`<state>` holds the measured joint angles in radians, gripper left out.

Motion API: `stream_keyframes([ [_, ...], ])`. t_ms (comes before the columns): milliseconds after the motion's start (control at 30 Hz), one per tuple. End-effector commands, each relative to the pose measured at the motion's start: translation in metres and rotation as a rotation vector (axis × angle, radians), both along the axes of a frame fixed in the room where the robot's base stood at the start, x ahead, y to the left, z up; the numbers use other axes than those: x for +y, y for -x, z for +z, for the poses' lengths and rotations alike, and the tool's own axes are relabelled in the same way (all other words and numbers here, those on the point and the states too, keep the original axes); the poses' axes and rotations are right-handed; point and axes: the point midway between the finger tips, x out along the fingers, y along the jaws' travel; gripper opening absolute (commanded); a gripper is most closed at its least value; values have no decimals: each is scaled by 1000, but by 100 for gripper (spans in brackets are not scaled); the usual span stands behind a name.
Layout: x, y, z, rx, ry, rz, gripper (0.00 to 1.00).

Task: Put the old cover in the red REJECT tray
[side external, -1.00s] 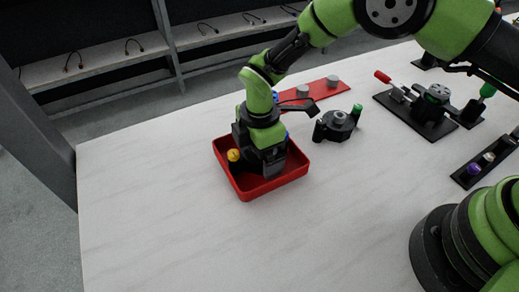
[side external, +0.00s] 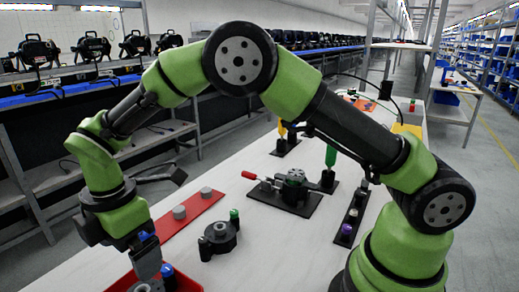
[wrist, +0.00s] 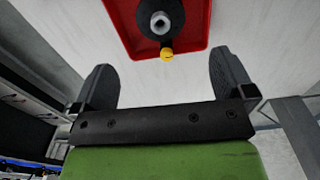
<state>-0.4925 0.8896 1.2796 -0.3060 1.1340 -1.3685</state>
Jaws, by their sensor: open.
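The red tray (side external: 188,280) is cut off at the bottom left of the side view and shows at the top of the wrist view (wrist: 122,18). In the wrist view a dark round cover (wrist: 176,14) with a grey centre stud and a yellow knob (wrist: 167,55) lies inside the tray, close to its rim. My gripper (wrist: 165,78) is open, with nothing between its two dark fingers, and the cover is beyond the fingertips, apart from them. In the side view my gripper (side external: 152,258) hangs over the tray; the cover there is mostly hidden or out of frame.
A black round part (side external: 219,237) with a green-topped post stands right of the tray.

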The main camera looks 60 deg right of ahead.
Motion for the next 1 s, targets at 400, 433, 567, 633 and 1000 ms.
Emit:
stream_keyframes([
  [400, -87, 51, 144, -159, -227, -772, 100],
  [433, -95, 60, 153, -171, -253, -840, 100],
  [567, -123, 102, 179, -211, -367, -1136, 100],
  [633, -135, 126, 187, -227, -435, -1291, 100],
  [1000, -160, 203, 179, -252, -699, -1801, 100],
])
